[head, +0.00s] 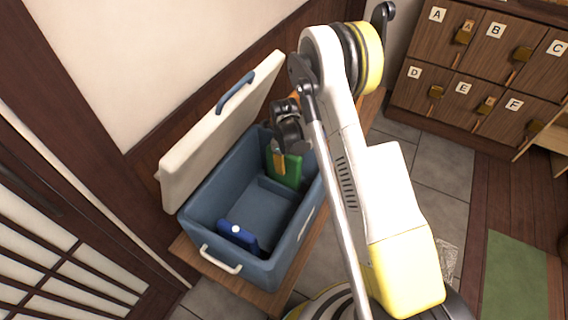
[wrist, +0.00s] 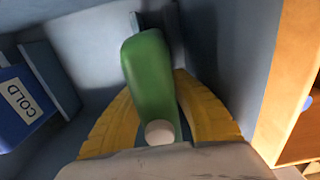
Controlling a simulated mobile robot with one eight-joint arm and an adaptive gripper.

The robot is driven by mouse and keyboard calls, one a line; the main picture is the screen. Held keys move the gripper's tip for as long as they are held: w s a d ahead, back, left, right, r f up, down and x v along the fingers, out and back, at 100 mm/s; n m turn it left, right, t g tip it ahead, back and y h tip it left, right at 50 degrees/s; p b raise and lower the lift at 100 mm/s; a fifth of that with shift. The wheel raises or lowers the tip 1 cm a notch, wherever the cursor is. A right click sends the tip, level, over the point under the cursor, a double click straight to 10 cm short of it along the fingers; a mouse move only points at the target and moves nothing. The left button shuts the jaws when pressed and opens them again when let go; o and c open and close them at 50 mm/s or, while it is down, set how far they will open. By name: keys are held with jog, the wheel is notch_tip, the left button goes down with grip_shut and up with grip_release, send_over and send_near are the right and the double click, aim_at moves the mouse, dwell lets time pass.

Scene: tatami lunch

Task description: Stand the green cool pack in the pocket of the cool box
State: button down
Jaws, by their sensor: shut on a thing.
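The green cool pack (head: 289,170) is inside the far end of the blue cool box (head: 201,218), upright in the head view. My gripper (head: 279,160) is shut on it, reaching down into the box from above. In the wrist view the green pack (wrist: 150,72) is between the yellow fingers of my gripper (wrist: 157,105), with a round white cap at its near end. A blue pack (head: 238,236) stands at the box's near end; in the wrist view it is labelled COLD (wrist: 18,105). I cannot tell whether the green pack touches the box floor or is seated in a pocket.
The box's white lid (head: 215,135) is open, leaning back toward the wall on the left. The box stands on a wooden bench (head: 262,299). Wooden lockers (head: 470,65) with lettered doors are at the upper right. The middle of the box floor is clear.

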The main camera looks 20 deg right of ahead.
jog(key=shift+f, duration=0.1)
dwell(0.3)
jog(key=shift+f, duration=0.9)
jog(key=shift+f, duration=0.75)
jog(key=c, duration=0.6)
grip_release()
jog(key=shift+d, duration=0.1)
jog(key=shift+c, duration=0.4)
